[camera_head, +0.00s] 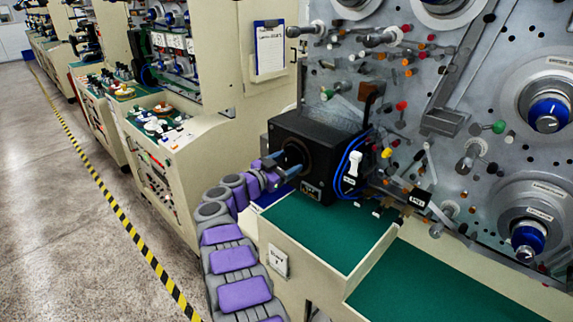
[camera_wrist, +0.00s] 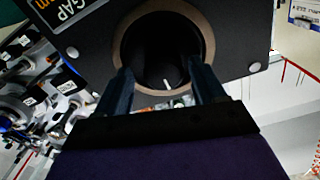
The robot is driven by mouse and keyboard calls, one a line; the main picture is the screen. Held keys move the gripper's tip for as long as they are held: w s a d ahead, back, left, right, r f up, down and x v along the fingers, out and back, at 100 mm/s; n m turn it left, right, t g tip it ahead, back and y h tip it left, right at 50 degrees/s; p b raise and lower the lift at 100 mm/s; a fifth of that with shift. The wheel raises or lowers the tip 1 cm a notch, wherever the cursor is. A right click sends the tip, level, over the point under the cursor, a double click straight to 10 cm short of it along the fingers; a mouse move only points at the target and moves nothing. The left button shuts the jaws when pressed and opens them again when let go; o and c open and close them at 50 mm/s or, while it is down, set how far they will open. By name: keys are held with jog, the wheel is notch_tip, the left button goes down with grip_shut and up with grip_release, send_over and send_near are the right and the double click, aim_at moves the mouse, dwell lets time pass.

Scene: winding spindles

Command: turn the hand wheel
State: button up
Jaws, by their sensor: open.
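The hand wheel appears to be the dark round knob (camera_wrist: 158,52) with a white mark, set inside a tan ring (camera_wrist: 208,38) on a black box. The black box (camera_head: 318,137) stands on the green bench top in the head view, and its face fills the top of the wrist view (camera_wrist: 240,40). My gripper (camera_head: 280,165) is at the left face of the box. In the wrist view my gripper (camera_wrist: 158,68) is open, its two fingers on either side of the knob. Whether the fingers touch the knob cannot be told. The knob's lower part is partly hidden.
The green bench top (camera_head: 310,232) is clear in front of the box. Blue cables (camera_head: 346,165) run down the box's right side. A grey panel (camera_head: 450,70) with spindles and coloured knobs rises behind. A clipboard (camera_head: 270,50) hangs on the cream cabinet. Open floor (camera_head: 80,220) lies left.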

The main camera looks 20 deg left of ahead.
jog(key=shift+w+f, duration=0.1)
jog(key=shift+w, duration=0.25)
jog(key=shift+a+f, duration=0.1)
jog(key=shift+a, duration=0.35)
jog(key=shift+w+d, duration=0.1)
jog(key=shift+d, duration=0.35)
jog(key=c, duration=0.6)
jog(key=shift+a, duration=0.15)
jog(key=c, duration=0.5)
jog(key=shift+o, duration=0.2)
jog(key=shift+r+p, duration=0.2)
jog(key=shift+p, duration=0.35)
